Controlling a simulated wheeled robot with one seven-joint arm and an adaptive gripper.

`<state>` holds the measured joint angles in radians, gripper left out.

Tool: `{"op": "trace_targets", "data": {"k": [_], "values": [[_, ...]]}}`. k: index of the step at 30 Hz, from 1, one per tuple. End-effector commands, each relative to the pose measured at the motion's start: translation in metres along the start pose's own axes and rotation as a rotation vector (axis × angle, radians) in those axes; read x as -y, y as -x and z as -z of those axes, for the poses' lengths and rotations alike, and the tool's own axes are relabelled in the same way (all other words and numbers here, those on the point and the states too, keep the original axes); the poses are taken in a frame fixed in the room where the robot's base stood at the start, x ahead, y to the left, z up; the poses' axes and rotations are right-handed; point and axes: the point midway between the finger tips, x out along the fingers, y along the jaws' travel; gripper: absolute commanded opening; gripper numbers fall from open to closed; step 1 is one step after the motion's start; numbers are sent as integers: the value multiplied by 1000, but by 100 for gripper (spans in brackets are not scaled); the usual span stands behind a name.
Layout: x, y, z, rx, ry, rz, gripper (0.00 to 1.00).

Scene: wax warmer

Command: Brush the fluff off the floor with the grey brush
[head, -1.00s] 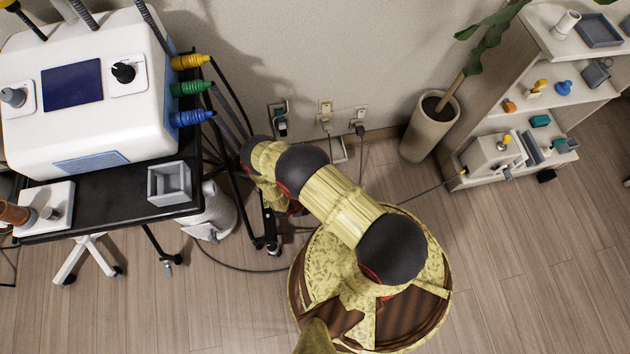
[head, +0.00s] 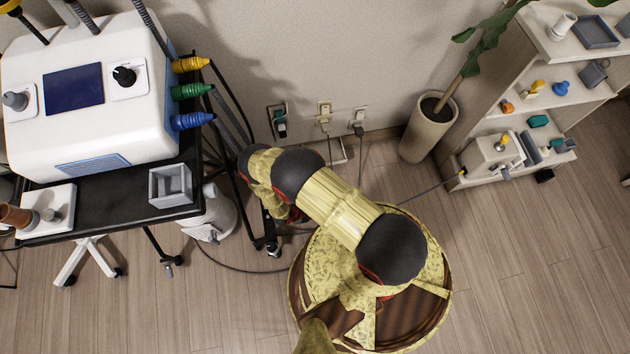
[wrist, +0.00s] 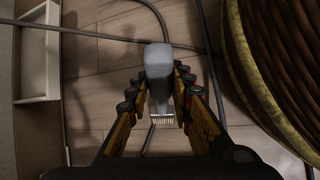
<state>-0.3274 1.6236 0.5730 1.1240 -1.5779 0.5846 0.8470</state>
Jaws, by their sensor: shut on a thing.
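The grey brush (wrist: 158,75) shows in the wrist view, between the two fingers of my gripper (wrist: 160,95). The fingers are shut on it. Its pale bristles (wrist: 162,121) show at the end of the brush nearer the bottom of the picture. The wood floor (wrist: 105,92) lies below. In the head view my arm reaches toward the wall beside the black trolley, and it hides the gripper and brush. I see no fluff in either view.
Dark cables (wrist: 105,37) cross the floor near the brush. A white box or frame (wrist: 40,55) stands at left in the wrist view. The trolley (head: 110,212) is left of my arm, a potted plant (head: 428,130) and shelf (head: 490,100) right. Floor (head: 530,260) at right is clear.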

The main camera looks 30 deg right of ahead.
Motion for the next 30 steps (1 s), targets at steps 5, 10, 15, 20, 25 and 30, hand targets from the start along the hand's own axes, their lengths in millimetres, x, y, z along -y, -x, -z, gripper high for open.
{"op": "trace_targets", "data": {"k": [5,10,15,20,25,30], "values": [[-1,0,0,0,-1,0,0],[-1,0,1,0,-1,0,0],[4,1,0,0,0,0,0],[11,3,-1,-1,0,-1,0],[12,3,-1,0,-1,-1,0],[10,2,-1,-1,-2,-1,0]]}}
